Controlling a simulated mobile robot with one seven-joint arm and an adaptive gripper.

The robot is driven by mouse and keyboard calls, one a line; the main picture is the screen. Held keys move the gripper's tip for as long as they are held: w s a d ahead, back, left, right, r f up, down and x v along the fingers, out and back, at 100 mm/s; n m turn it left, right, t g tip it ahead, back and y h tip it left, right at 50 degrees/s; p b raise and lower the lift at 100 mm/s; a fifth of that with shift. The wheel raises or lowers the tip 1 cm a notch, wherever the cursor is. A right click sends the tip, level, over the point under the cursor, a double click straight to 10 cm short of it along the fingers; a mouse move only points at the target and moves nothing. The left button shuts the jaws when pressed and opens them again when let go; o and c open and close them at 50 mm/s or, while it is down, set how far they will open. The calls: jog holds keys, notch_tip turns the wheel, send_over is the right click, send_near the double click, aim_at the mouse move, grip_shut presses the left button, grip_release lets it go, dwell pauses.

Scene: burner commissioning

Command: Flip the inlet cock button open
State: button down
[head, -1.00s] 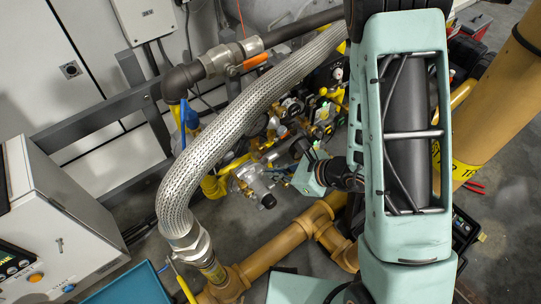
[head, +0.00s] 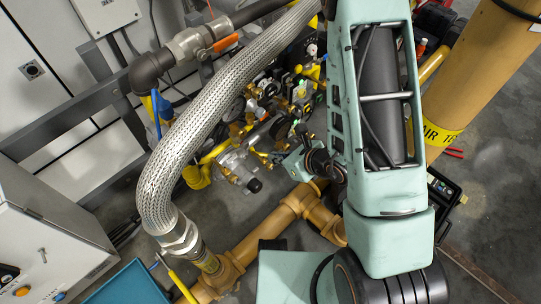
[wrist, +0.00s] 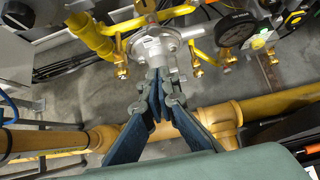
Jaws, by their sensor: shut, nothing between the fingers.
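My gripper (wrist: 160,88) is shut and empty in the wrist view, its fingertips just below the grey round regulator body (wrist: 155,46). I cannot tell whether the tips touch it. A small brass cock (wrist: 121,62) hangs left of the regulator, and another brass cock (wrist: 195,62) hangs to its right. I cannot tell which is the inlet cock, or how its button is set. In the head view the regulator (head: 238,168) sits low in the pipework, left of my wrist. The fingers are hard to make out there.
A dark-faced pressure gauge (wrist: 235,28) is right of the regulator. A thick yellow pipe (head: 270,240) runs below the valve train. A braided hose (head: 195,125) arches along its left. A red-handled valve (head: 222,44) is at the back. Bare floor shows behind the gripper.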

aim_at(247, 148)
jog(key=b+x, duration=0.2)
jog(key=x, duration=0.2)
jog(key=w+a+r+b+x, duration=0.1)
jog(key=b+x, duration=0.2)
jog(key=x, duration=0.1)
jog(key=r+b+x, duration=0.1)
jog(key=b+x, duration=0.1)
jog(key=x, duration=0.2)
jog(key=shift+w+a, duration=0.15)
jog(key=shift+a, duration=0.2)
